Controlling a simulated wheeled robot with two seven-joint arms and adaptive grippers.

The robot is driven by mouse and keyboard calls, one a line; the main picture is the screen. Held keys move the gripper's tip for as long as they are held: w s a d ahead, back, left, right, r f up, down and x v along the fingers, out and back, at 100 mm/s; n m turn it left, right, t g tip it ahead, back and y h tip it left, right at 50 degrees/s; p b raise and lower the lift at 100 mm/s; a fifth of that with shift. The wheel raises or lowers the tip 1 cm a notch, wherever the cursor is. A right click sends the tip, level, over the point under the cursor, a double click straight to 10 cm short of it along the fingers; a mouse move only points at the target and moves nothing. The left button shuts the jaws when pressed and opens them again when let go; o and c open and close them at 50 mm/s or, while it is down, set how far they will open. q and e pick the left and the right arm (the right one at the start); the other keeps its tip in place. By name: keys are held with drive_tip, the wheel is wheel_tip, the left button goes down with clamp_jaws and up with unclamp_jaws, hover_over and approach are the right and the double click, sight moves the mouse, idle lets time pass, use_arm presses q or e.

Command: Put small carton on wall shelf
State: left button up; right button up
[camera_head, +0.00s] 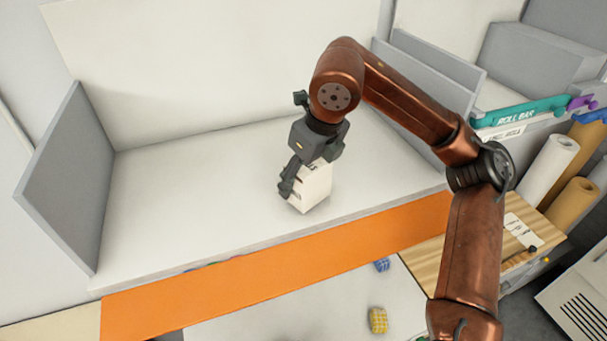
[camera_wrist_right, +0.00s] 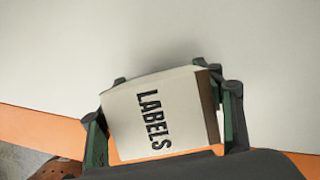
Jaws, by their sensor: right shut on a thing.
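The small carton (camera_head: 314,188) is a white box, and its face in the right wrist view (camera_wrist_right: 155,118) reads "LABELS". My right gripper (camera_head: 302,178) is shut on it, with a finger on each of two opposite sides. The carton is tilted a little in the wrist picture. In the head view it appears over the front middle of the wall shelf (camera_head: 190,180), a wide pale board with grey end panels. I cannot tell whether its underside touches the board. One finger is largely hidden by the carton in the head view. My left gripper is out of view.
An orange strip (camera_head: 270,262) runs along the shelf front. Below it lie a blue item (camera_head: 382,265) and a yellow item (camera_head: 378,320) on a pale surface. A grey panel (camera_head: 68,175) bounds the shelf at left. The board around the carton is bare.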

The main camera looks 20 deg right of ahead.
sight(316, 167)
drive_tip(key=shift+w+d+f, duration=0.1)
drive_tip(key=shift+w+f, duration=0.05)
drive_tip(key=shift+f, duration=0.1)
drive_tip(key=shift+d+f, duration=0.1)
drive_tip(key=shift+s, duration=0.45)
drive_tip(key=o, duration=0.9)
drive_tip(key=shift+w+f, duration=0.15)
drive_tip(key=shift+o, duration=0.9)
drive_tip(key=shift+w, duration=0.1)
drive_tip(key=shift+o, duration=1.3)
drive_tip(key=shift+r, duration=0.55)
drive_tip(key=b+v, duration=0.2)
drive_tip(key=v, duration=0.3)
drive_tip(key=shift+s, duration=0.2)
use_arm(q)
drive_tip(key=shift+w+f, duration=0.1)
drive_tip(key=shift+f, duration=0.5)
use_arm(e)
drive_tip(key=shift+v, duration=3.15)
